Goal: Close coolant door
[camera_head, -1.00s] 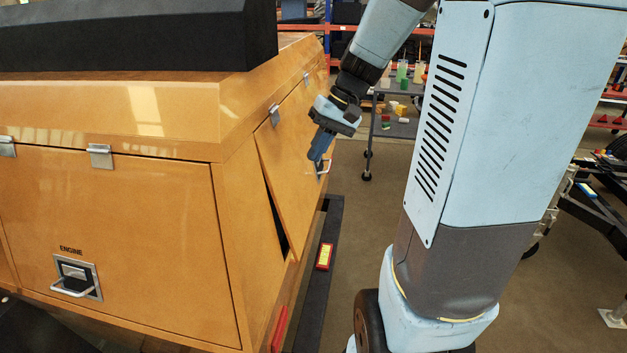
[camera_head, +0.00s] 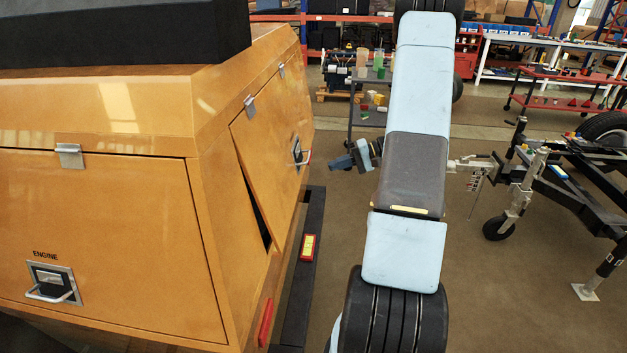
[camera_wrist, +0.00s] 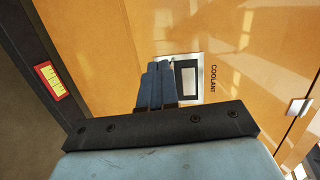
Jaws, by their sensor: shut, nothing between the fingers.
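The coolant door (camera_head: 268,160) is the orange panel on the side of the orange housing in the head view. It stands slightly ajar, with a dark gap along its near lower edge. Its latch handle (camera_head: 298,152) is near the far edge. In the wrist view the latch plate (camera_wrist: 190,78) sits beside the COOLANT label (camera_wrist: 213,78). My gripper (camera_head: 338,162) is shut and empty, to the right of the door and apart from it. In the wrist view its fingers (camera_wrist: 155,82) point at the door and hide part of the latch.
The engine door (camera_head: 100,240) on the front face looks closed. A dark bumper rail (camera_head: 297,265) with a red and yellow light (camera_head: 308,247) runs below the coolant door. A trailer frame (camera_head: 570,180) stands at right. A grey cart (camera_head: 368,110) is behind my arm.

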